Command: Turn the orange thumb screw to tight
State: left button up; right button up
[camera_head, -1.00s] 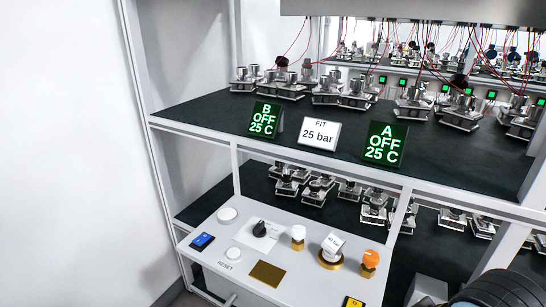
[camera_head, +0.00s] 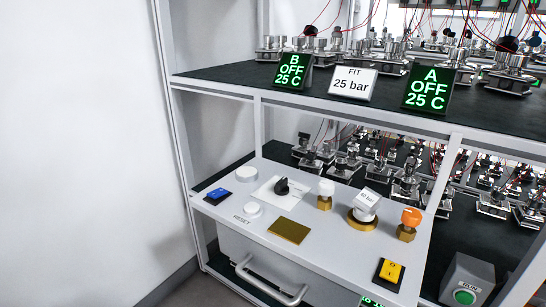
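The orange thumb screw (camera_head: 411,217) stands upright on a brass base at the right end of the white control panel (camera_head: 345,258). Nothing touches the orange screw. How tight it is cannot be told. Neither of my grippers is in view.
A yellow switch (camera_head: 390,273) sits on the panel's front right. A black knob (camera_head: 284,186), brass plate (camera_head: 289,230) and blue switch (camera_head: 217,196) are also there. A shelf (camera_head: 218,74) with displays overhangs behind. A grey box with green button (camera_head: 465,297) stands at right.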

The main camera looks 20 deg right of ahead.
aim_at(411, 217)
jog(key=z, duration=1.3)
